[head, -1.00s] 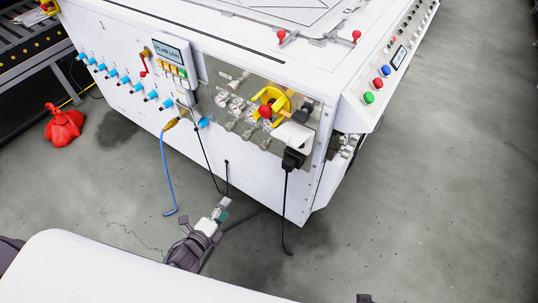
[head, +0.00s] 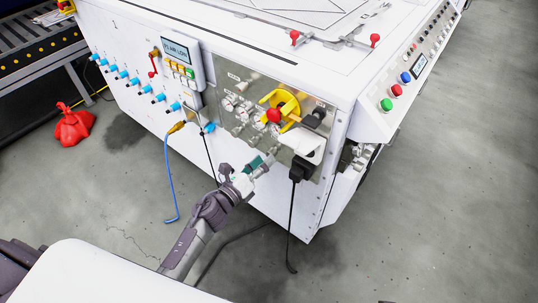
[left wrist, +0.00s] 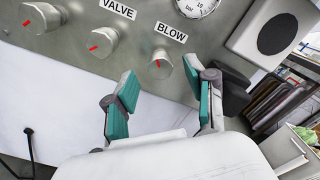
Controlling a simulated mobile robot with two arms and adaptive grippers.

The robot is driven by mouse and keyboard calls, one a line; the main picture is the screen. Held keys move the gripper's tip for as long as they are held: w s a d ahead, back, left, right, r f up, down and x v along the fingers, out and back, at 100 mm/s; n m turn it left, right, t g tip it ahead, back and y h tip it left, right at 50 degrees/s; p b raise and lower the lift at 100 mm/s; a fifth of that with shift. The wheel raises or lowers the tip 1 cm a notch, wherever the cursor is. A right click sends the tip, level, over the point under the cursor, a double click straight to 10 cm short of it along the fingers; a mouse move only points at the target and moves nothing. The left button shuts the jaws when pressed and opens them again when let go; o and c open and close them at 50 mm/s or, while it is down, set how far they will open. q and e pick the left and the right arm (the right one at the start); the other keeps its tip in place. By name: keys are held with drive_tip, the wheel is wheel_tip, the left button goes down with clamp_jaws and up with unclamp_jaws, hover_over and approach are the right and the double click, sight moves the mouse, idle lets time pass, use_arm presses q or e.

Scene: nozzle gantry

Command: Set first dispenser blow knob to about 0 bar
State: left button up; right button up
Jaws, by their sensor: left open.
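The blow knob (left wrist: 162,64) is a round metal knob with a red pointer mark, under the BLOW label (left wrist: 170,32) in the left wrist view. My left gripper (left wrist: 160,84) is open, with teal pads. Its fingertips are near the lower part of the knob, one below left and one at its right edge. I cannot tell whether the right finger touches it. In the head view my left gripper (head: 264,164) is at the lower part of the metal panel (head: 226,76) and covers some of it. My right gripper is not in view.
The VALVE knob (left wrist: 103,41) and another knob (left wrist: 44,17) sit left of the blow knob. A gauge (left wrist: 196,6) is above right. A yellow and red rotary switch (head: 279,108) and a black plug (head: 300,170) with a hanging cable are near my left gripper.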

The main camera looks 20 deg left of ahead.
use_arm(q)
drive_tip(key=shift+x, duration=1.7)
clamp_jaws()
